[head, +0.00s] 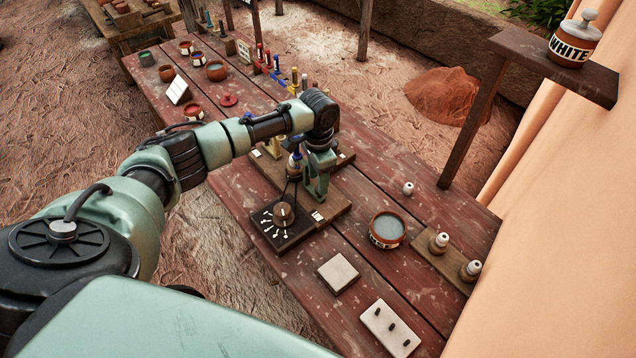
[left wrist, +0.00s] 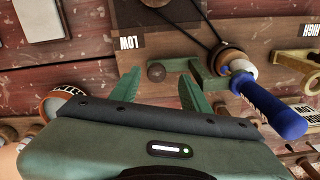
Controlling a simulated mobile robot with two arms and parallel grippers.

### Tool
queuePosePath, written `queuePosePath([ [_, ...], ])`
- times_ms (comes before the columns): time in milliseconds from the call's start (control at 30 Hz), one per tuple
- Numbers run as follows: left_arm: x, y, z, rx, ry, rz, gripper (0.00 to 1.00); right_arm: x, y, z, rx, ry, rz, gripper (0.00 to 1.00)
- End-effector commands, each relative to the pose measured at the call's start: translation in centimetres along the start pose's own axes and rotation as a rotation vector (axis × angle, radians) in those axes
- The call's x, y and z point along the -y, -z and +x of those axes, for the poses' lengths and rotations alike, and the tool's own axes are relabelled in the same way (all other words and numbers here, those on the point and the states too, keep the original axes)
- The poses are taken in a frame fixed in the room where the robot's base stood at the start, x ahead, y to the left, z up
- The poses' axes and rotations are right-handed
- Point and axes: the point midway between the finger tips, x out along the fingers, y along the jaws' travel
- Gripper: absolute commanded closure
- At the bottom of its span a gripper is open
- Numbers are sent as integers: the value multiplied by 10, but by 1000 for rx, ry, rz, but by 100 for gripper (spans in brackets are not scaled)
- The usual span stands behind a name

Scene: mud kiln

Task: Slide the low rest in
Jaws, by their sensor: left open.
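In the head view my left gripper (head: 318,190) is over the dark base board (head: 330,208) and hides most of the rest. My right gripper is not in view.
A wooden dial (head: 283,213) with white marks sits on the board, linked by the cord. A glaze bowl (head: 387,229), a white tile (head: 338,273) and a pegged white block (head: 390,328) lie nearby. A HIGH label (left wrist: 311,30) and brass bracket are at the right of the wrist view.

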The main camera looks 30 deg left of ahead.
Motion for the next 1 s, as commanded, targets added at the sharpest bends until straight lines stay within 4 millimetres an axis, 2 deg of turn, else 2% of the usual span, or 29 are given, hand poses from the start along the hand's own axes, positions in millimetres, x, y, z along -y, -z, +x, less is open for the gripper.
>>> queuePosePath([
  [200,2,0,-36,-3,4,-1,54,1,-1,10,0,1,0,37],
  [367,2,0,-53,-2,3,-2,54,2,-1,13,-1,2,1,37],
  [1000,2,-1,-56,0,2,-2,54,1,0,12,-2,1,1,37],
])
